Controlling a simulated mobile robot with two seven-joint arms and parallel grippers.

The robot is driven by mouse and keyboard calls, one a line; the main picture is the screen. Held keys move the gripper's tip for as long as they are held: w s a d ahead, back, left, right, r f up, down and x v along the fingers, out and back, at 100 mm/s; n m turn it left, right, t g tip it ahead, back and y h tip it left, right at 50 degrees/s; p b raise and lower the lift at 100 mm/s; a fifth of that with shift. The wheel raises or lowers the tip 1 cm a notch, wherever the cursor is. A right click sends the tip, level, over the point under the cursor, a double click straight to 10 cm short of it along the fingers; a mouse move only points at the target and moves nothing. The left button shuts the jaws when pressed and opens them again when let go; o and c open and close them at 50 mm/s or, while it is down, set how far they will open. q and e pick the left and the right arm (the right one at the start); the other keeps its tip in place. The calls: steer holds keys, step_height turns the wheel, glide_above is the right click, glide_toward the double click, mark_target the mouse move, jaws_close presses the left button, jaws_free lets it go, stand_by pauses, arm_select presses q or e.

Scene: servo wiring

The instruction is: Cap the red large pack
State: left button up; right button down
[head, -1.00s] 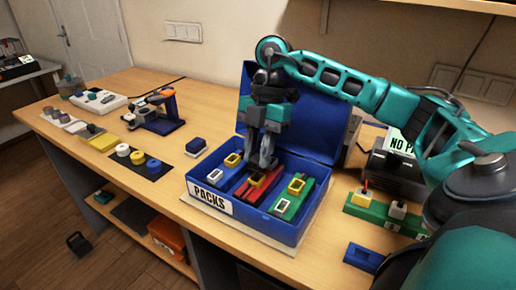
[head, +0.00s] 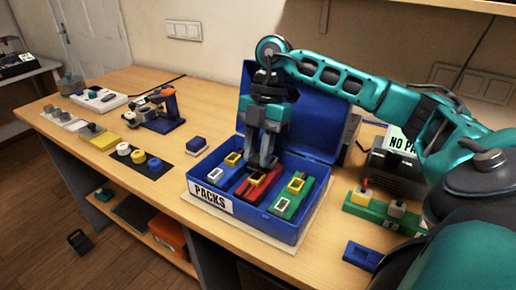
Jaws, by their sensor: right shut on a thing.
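The red pack (head: 247,188) lies in the middle of the open blue box labelled PACKS, with a pale-framed dark opening at its near end. My left gripper is not in view.
A blue pack (head: 222,171) lies left of the red one and a green pack (head: 289,200) right, both with yellow frames. The box's lid (head: 305,115) stands open behind. A green block (head: 383,211) with small parts stands right. Spools (head: 138,156) lie left.

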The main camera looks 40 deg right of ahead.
steer(key=shift+p, duration=0.35)
steer(key=shift+f+b, duration=0.85)
steer(key=shift+f, duration=0.55)
stand_by(0.3)
steer(key=c, duration=0.8)
jaws_free()
step_height(320, 180, up, 11)
steer(key=shift+r+p, duration=0.15)
steer(key=shift+p, duration=0.75)
step_height(320, 180, up, 9)
steer(key=p, duration=0.3)
glide_above(258, 155)
